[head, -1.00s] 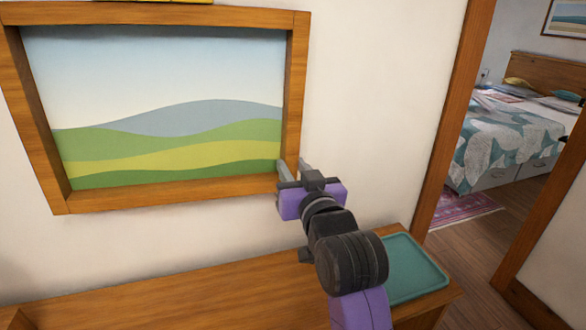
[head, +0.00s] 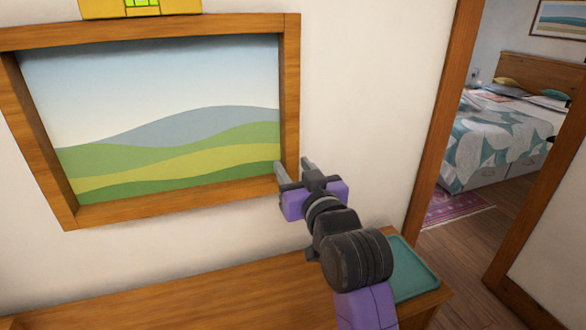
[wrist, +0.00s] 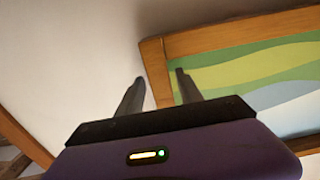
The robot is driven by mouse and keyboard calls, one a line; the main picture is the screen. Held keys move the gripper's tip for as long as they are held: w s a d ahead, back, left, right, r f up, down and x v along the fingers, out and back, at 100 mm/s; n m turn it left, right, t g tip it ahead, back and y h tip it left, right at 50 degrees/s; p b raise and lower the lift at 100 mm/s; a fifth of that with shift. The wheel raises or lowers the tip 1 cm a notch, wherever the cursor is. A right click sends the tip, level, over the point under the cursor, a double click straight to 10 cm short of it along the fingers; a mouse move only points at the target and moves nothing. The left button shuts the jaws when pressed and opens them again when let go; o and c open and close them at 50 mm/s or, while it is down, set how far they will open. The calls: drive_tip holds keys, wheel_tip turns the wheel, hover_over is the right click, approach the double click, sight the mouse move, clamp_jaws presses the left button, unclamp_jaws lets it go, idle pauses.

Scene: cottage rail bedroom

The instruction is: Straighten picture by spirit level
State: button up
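The picture (head: 170,120), a hilly landscape in a wooden frame (head: 289,95), hangs on the white wall. In the head view its top and bottom edges slope up to the right. The yellow spirit level (head: 95,9) sits on the frame's top edge; its green vial is cut off by the view's top, so I cannot read the bubble. My gripper (head: 294,170) is at the frame's lower right, one finger on each side of the right bar.
A wooden surface (head: 200,295) lies below the picture, with a teal tray (head: 415,272) at its right end. A doorway with a wooden post (head: 443,120) opens on the right to a bed (head: 505,130) and a pink rug (head: 455,207). The wall between picture and doorway is clear.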

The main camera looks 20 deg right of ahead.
idle(0.3)
drive_tip(key=s+b, duration=0.2)
drive_tip(key=s, duration=0.5)
drive_tip(key=shift+s+a, duration=0.15)
drive_tip(key=shift+s, duration=0.25)
drive_tip(key=shift+r, duration=0.1)
wheel_tip(320, 180, up, 3)
drive_tip(key=s+a+t, duration=0.1)
drive_tip(key=s+t, duration=0.2)
drive_tip(key=s+f+g, duration=0.2)
drive_tip(key=s+f, duration=0.6)
drive_tip(key=s, duration=0.4)
drive_tip(key=s+d+f+g, duration=0.1)
drive_tip(key=s+f+g, duration=0.1)
drive_tip(key=s+f, duration=0.7)
drive_tip(key=s+f+g, duration=0.2)
drive_tip(key=s+f, duration=0.7)
drive_tip(key=s, duration=0.7)
drive_tip(key=shift+d+f+y, duration=0.15)
drive_tip(key=shift+y, duration=0.15)
